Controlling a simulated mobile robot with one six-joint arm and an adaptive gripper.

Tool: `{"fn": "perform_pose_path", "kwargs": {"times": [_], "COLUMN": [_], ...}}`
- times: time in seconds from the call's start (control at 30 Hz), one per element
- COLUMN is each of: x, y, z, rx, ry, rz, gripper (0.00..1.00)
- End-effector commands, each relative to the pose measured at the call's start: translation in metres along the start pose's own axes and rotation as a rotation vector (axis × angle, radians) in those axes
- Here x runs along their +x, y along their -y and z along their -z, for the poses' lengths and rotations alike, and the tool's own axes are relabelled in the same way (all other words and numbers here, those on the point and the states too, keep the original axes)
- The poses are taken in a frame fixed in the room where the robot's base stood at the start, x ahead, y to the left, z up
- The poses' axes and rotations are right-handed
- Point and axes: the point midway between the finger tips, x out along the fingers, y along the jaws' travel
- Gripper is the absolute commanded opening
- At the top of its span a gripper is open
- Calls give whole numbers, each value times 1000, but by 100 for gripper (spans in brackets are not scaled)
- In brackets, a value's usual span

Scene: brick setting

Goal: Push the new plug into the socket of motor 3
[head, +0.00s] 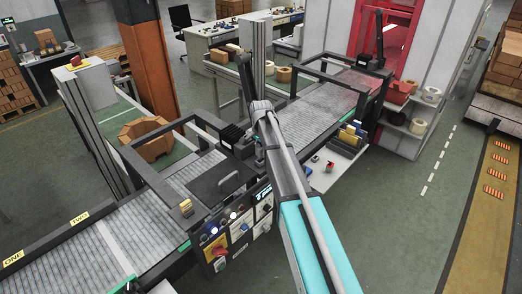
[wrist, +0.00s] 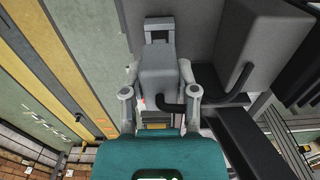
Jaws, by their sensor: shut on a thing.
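In the wrist view my gripper (wrist: 159,72) has its two fingers closed on the sides of a grey block (wrist: 157,70), which looks like the plug. A black cable (wrist: 172,107) runs near its lower end to the right. A small grey bracket-like part (wrist: 158,30) shows just beyond the block, and I cannot tell whether they touch. A large grey housing (wrist: 255,45), possibly a motor, is right of it. In the head view a dark finned motor (head: 232,136) stands beside my arm at the conveyor; its number is not readable. My arm hides the gripper, plug and socket there.
Conveyors (head: 130,228) run diagonally with black frames over them. A control panel (head: 240,228) with knobs and a partly hidden label faces front. A side shelf (head: 328,176) holds small items, including a red-topped one (head: 330,165).

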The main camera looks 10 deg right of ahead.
Motion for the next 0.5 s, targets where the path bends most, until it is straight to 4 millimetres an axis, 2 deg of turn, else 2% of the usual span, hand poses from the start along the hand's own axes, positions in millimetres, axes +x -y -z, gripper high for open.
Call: {"fn": "perform_pose_path", "kwargs": {"times": [0.5], "x": [10], "y": [0], "z": [0], "rx": [0], "ry": [0], "rz": [0], "gripper": [0]}}
